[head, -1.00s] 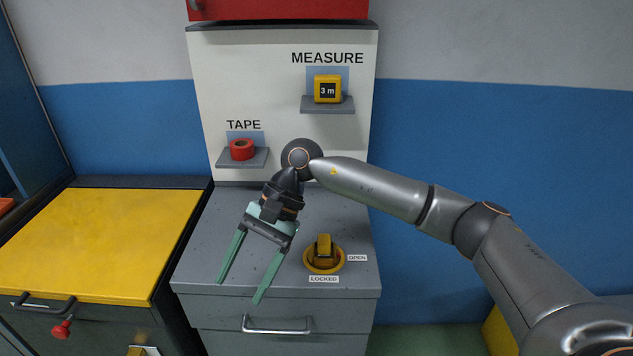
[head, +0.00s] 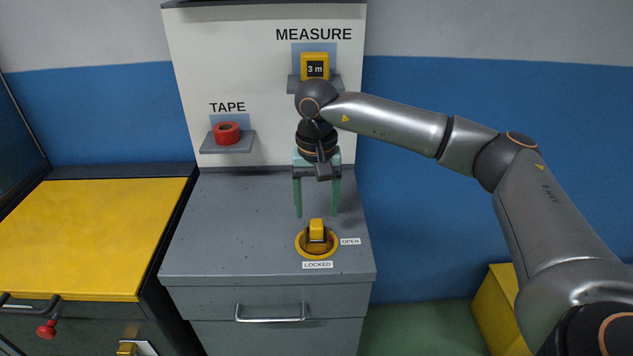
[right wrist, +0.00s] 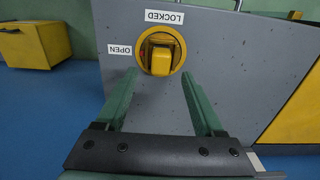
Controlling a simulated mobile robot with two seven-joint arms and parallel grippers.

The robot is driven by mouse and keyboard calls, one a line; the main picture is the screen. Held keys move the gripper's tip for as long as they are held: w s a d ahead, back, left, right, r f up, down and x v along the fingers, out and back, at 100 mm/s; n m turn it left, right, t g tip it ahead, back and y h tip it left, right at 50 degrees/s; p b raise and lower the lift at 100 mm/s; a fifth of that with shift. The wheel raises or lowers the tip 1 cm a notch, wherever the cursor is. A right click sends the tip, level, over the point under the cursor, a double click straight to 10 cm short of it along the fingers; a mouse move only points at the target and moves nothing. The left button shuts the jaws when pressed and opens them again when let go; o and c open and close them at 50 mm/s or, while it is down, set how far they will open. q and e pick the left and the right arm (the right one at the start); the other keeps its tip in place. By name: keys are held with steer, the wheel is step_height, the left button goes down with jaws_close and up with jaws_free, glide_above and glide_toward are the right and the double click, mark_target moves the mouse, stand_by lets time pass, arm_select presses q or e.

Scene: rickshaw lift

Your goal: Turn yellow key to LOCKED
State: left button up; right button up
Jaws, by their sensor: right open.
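The yellow key (head: 316,231) stands in a round yellow dial (head: 302,249) on the grey cabinet top. An OPEN label (head: 350,241) lies to the dial's right and a LOCKED label (head: 317,265) lies in front of it. My right gripper (head: 315,214) is open and empty, its green fingers pointing down just above and behind the key. In the right wrist view the key (right wrist: 160,54) shows beyond and between the open fingertips (right wrist: 158,80), apart from them. A small red mark shows beside the key there. My left gripper is not in view.
A red tape roll (head: 227,133) and a yellow tape measure (head: 315,67) sit on small shelves on the white back panel. A yellow-topped cabinet (head: 85,235) stands at left. The grey top (head: 225,225) left of the dial is clear.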

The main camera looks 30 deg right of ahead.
mark_target(316, 221)
steer(key=shift+f, duration=2.2)
jaws_close()
